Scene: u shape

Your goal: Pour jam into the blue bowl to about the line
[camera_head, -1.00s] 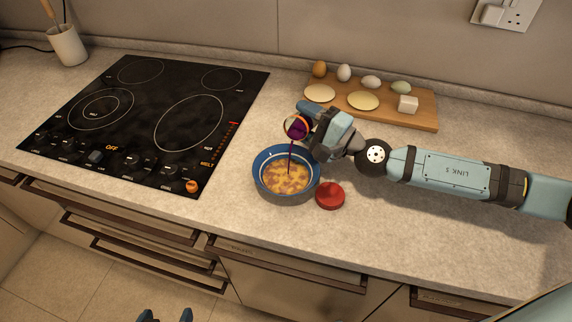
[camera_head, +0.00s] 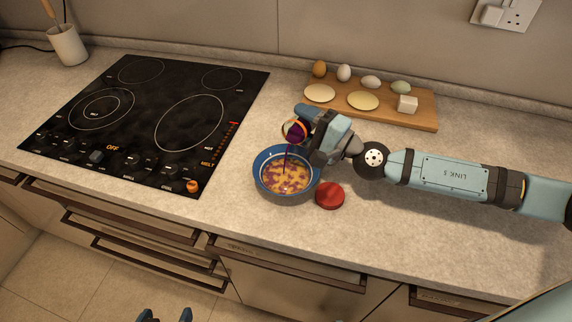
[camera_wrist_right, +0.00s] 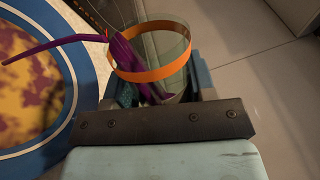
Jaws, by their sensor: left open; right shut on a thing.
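The blue bowl (camera_head: 262,163) stands on the counter right of the hob. It holds a yellowish filling mottled with purple jam (camera_head: 286,180), and a pale line runs round its inner wall. My right gripper (camera_head: 312,132) is shut on the jam jar (camera_head: 293,131), tilted above the bowl's back rim. A thin purple stream falls from its mouth into the bowl. In the right wrist view the glass jar (camera_wrist_right: 172,62) has an orange band, with purple jam running out left over the bowl (camera_wrist_right: 83,60). My left gripper (camera_head: 165,315) is open and empty at the bottom edge, away from the counter.
A red lid (camera_head: 330,195) lies just right of the bowl. A wooden board (camera_head: 422,117) behind holds several eggs, two pale round slices and a white block (camera_head: 407,103). The black hob (camera_head: 140,130) is at left. The counter front right of the lid is clear.

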